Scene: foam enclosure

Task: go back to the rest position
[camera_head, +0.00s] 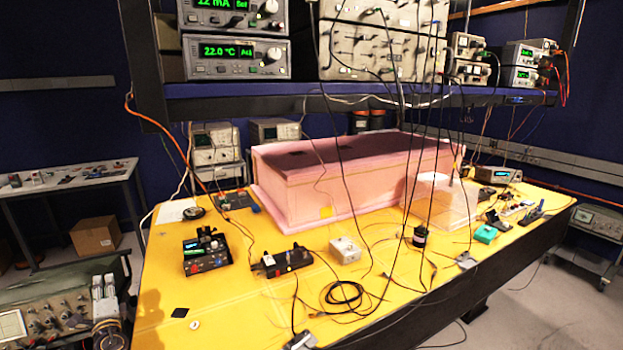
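My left gripper (104,284) is low at the left edge of the head view, left of the yellow table (225,320) and apart from it. Its two pale fingertips point up, side by side. The view is too small to tell whether they are open or shut, and I see nothing held between them. My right gripper is not in view. The pink foam enclosure (320,195), with a dark purple top, stands on the table well beyond my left gripper.
A shelf (350,92) with instruments hangs over the table, and cables dangle from it. A black control box (205,252), a small white box (345,249) and coiled cable (343,293) lie toward the front. The table's front left corner is mostly clear. A cardboard box (96,235) sits at left.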

